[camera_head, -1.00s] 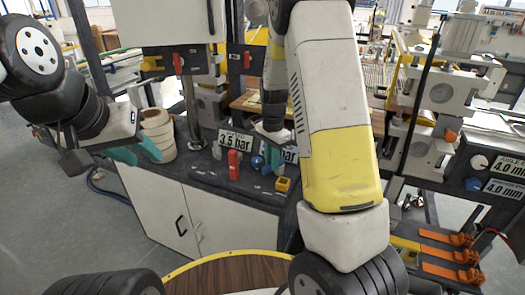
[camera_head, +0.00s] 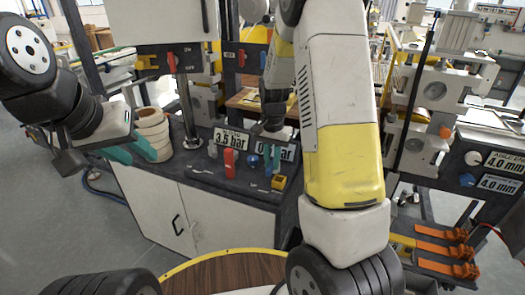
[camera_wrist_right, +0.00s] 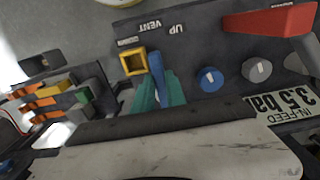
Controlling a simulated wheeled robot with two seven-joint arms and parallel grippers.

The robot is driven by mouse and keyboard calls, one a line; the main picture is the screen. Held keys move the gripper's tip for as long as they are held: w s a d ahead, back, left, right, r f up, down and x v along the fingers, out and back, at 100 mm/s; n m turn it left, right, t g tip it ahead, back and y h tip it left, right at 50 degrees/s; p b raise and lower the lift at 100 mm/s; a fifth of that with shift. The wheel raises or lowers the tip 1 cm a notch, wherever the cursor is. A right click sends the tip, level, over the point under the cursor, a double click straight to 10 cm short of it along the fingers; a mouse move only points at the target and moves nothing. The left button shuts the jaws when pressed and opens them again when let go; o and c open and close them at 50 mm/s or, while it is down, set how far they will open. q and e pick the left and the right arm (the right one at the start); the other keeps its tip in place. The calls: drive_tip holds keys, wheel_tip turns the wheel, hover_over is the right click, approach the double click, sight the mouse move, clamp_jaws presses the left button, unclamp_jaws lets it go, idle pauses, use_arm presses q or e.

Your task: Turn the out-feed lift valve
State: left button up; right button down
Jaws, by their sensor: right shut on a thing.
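The out-feed lift valve shows in the right wrist view as a blue lever (camera_wrist_right: 156,62) beside a yellow square-framed part (camera_wrist_right: 132,63), with upside-down VENT and UP lettering above it. My right gripper (camera_wrist_right: 158,92) has its teal fingers closed around the lever. In the head view my right gripper (camera_head: 273,158) reaches down to the panel right of a blue knob (camera_head: 253,161), and the lever is mostly hidden by the fingers. My left gripper (camera_head: 138,151) is at the left by a stack of pale rolls (camera_head: 153,128). Its teal fingers overlap there, so its opening is unclear.
A red lever (camera_head: 230,163) stands on the same panel, left of the blue knob. A 3.5 bar sign (camera_head: 231,139) stands behind it. A yellow block (camera_head: 278,183) is at the panel's front. My right arm covers the area right of the panel.

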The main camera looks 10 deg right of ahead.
sight(272, 163)
drive_tip(key=shift+w+r, duration=0.1)
drive_tip(key=c, duration=1.4)
unclamp_jaws()
drive_tip(key=shift+o, duration=0.2)
wheel_tip(272, 163, up, 7)
drive_tip(key=shift+f, duration=0.1)
drive_tip(key=shift+r, duration=0.45)
